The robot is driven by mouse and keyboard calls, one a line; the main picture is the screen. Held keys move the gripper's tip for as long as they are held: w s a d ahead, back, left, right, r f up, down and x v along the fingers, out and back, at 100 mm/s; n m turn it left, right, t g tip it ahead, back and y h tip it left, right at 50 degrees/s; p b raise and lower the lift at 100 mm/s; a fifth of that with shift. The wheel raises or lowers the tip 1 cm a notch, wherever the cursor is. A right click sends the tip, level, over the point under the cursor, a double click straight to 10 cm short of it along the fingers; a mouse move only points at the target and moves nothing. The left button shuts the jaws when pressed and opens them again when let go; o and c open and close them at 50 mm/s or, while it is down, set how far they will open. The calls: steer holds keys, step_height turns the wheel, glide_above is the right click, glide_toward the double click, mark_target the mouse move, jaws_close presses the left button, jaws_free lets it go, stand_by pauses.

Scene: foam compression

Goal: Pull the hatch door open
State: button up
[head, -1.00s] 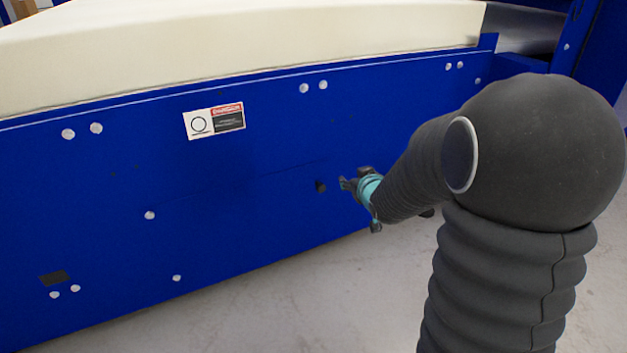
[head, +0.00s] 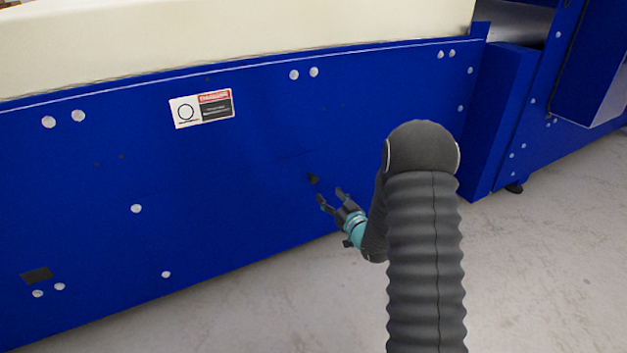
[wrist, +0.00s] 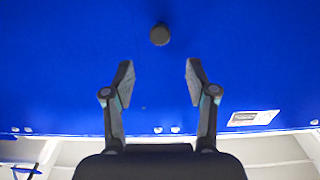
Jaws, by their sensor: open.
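The hatch door (head: 230,190) is part of the blue machine side panel and looks flush with it; only a faint seam shows above the knob. A small black knob (head: 313,178) sticks out of the blue surface. My gripper (head: 331,195) is open and empty, just below and right of the knob in the head view. In the wrist view, the knob (wrist: 159,34) lies beyond the two spread fingertips of my gripper (wrist: 159,75), roughly centred between them sideways. The fingers do not surround it. The gap in depth is hard to judge.
A warning label (head: 202,108) is on the panel, upper left of the knob. A cream foam block (head: 230,40) lies above the panel. A blue post (head: 497,120) stands at the right. The grey floor (head: 530,270) in front is clear.

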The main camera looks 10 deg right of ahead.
mark_target(315, 180)
steer(key=x, duration=1.1)
jaws_close()
